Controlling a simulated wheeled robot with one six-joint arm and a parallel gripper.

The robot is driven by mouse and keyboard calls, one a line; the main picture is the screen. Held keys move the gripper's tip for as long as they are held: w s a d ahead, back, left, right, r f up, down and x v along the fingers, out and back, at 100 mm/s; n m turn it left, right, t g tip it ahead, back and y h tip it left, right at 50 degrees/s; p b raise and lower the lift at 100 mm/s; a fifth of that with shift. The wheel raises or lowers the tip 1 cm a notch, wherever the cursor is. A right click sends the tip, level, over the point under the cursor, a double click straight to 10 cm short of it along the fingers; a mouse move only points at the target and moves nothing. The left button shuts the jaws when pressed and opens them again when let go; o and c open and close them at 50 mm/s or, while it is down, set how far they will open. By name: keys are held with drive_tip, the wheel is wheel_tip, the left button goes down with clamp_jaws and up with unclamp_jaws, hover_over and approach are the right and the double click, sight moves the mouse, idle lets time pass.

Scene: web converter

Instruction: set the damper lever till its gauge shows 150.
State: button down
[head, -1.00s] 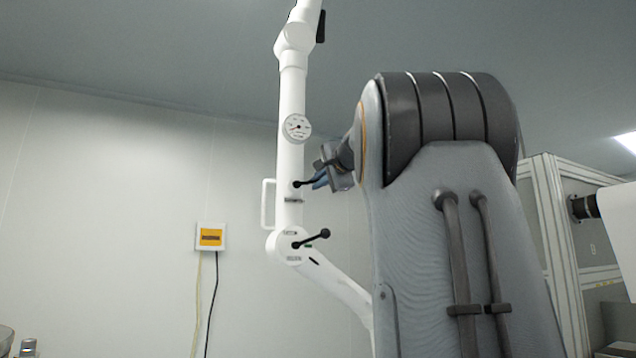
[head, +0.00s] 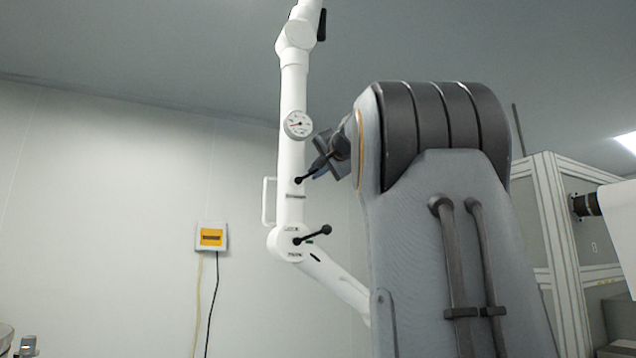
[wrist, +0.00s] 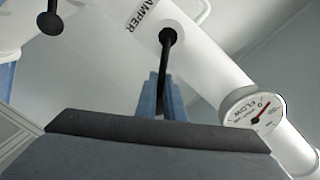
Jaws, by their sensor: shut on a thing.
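The damper lever (head: 308,175) is a thin black rod on a white vertical pipe, sloping up to the right from its pivot. In the wrist view the lever (wrist: 167,65) runs from its pivot, beside lettering ending in "AMPER", down between my blue fingers. My gripper (wrist: 162,92) is shut on the lever's outer part; in the head view my gripper (head: 327,160) is partly hidden by my arm. The round white gauge (head: 298,125) sits on the pipe above the lever. In the wrist view the gauge (wrist: 255,109) reads "FLOW" and has a red needle; its numbers are too small to read.
A second black lever (head: 312,236) with a knob is on the pipe's lower joint. A white handle (head: 267,202) stands out left of the pipe. A yellow-fronted box (head: 211,237) hangs on the wall. A framed machine (head: 560,215) stands at the right.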

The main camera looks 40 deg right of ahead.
drive_tip(key=shift+a+r+n, duration=0.15)
drive_tip(key=shift+r+n, duration=0.05)
drive_tip(key=shift+n, duration=0.2)
drive_tip(key=c, duration=1.9)
unclamp_jaws()
drive_tip(key=shift+o, duration=0.2)
drive_tip(key=b+v, duration=0.3)
drive_tip(key=v, duration=0.4)
drive_tip(key=shift+s, duration=0.35)
drive_tip(key=shift+a, duration=0.15)
drive_tip(key=shift+c, duration=0.4)
